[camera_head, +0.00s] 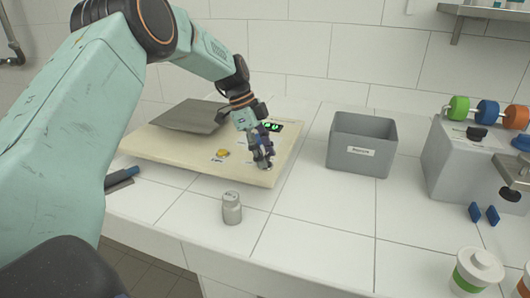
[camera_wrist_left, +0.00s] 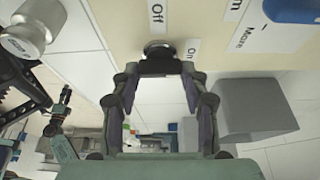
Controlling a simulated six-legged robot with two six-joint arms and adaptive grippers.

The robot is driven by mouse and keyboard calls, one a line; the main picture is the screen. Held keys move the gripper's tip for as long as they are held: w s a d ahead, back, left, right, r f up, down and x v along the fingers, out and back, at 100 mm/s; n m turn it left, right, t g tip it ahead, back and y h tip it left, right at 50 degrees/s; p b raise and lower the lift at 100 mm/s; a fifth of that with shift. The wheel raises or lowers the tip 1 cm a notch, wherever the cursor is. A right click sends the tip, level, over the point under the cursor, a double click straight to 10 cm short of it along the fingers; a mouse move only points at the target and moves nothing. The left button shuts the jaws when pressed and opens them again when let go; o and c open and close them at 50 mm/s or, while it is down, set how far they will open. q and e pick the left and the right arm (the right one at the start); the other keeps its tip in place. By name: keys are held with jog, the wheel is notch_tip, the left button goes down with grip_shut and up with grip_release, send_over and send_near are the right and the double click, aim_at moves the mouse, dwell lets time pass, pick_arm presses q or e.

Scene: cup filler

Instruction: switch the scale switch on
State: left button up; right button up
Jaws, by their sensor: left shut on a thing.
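The scale (camera_head: 190,150) is a wide beige board with a grey metal plate (camera_head: 193,116), a lit green display (camera_head: 273,127) and a yellow button (camera_head: 222,153). The scale's dark round switch (camera_wrist_left: 158,50) is between the "Off" and "On" labels in the left wrist view. My left gripper (camera_head: 264,163) is at the front right corner of the scale and hides the switch in the head view. In the left wrist view, the left gripper's fingertips (camera_wrist_left: 160,68) are shut on the switch. My right gripper is not seen.
A small grey can (camera_head: 232,208) stands in front of the scale. A grey bin (camera_head: 362,144) is to the right. A grey machine (camera_head: 470,158) with coloured knobs is at far right, with a lidded white cup (camera_head: 476,270) before it. The front counter middle is clear.

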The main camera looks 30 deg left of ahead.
pick_arm(q)
jog(key=o, duration=0.7)
jog(key=shift+w+a+r, duration=0.15)
jog(key=shift+a+r, duration=0.05)
jog(key=shift+r, duration=0.05)
jog(key=o, duration=0.4)
jog(key=shift+s, duration=0.25)
jog(key=shift+o, duration=0.2)
jog(key=shift+w+f, duration=0.1)
jog(key=shift+f, duration=0.05)
jog(key=shift+d, duration=0.1)
jog(key=v, duration=1.2)
